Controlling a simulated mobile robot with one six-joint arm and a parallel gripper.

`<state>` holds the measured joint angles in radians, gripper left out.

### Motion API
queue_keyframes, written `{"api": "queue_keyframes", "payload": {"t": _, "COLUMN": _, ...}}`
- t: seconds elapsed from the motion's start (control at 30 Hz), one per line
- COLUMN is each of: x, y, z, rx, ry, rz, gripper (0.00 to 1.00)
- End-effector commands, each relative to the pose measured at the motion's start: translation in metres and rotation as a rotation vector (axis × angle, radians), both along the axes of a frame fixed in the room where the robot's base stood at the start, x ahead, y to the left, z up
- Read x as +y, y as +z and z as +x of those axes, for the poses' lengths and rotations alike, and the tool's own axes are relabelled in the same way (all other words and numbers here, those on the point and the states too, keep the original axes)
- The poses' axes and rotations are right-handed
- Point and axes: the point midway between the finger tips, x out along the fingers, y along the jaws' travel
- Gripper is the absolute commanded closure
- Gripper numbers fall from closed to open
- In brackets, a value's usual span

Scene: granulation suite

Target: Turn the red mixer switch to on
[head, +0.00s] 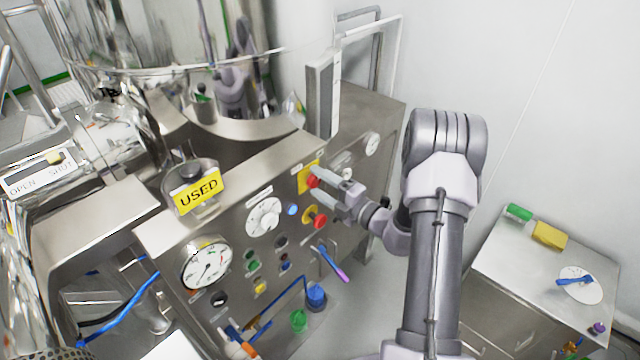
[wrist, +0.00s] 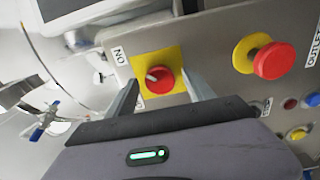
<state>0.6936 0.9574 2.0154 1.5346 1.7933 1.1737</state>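The red mixer switch (wrist: 160,79) is a round red knob with a short pale mark, on a square yellow plate. An ON label (wrist: 119,54) is at the plate's upper left in the wrist view. In the head view the switch (head: 313,181) is at the panel's upper right, partly behind my fingers. My gripper (wrist: 161,88) is open, with one finger on each side of the knob and gaps visible in the wrist view. It also shows in the head view (head: 317,184), close to the panel. Whether the fingertips reach past the knob's face is unclear.
A red mushroom button on a yellow ring (head: 318,218) sits just below the switch, near my lower finger. A steel side table (head: 520,265) stands at right.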

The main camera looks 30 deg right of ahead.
Motion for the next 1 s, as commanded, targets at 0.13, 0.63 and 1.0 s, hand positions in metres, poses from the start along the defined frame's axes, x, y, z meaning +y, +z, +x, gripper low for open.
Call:
{"api": "queue_keyframes", "payload": {"t": 0.13, "x": 0.000, "y": 0.000, "z": 0.000, "rx": 0.000, "ry": 0.000, "rz": -0.001, "gripper": 0.39}}
{"api": "queue_keyframes", "payload": {"t": 0.63, "x": -0.038, "y": -0.003, "z": -0.098, "rx": 0.000, "ry": -0.007, "rz": 0.000, "gripper": 0.39}}
{"api": "queue_keyframes", "payload": {"t": 1.0, "x": -0.059, "y": 0.000, "z": -0.163, "rx": 0.000, "ry": 0.000, "rz": 0.000, "gripper": 0.39}}
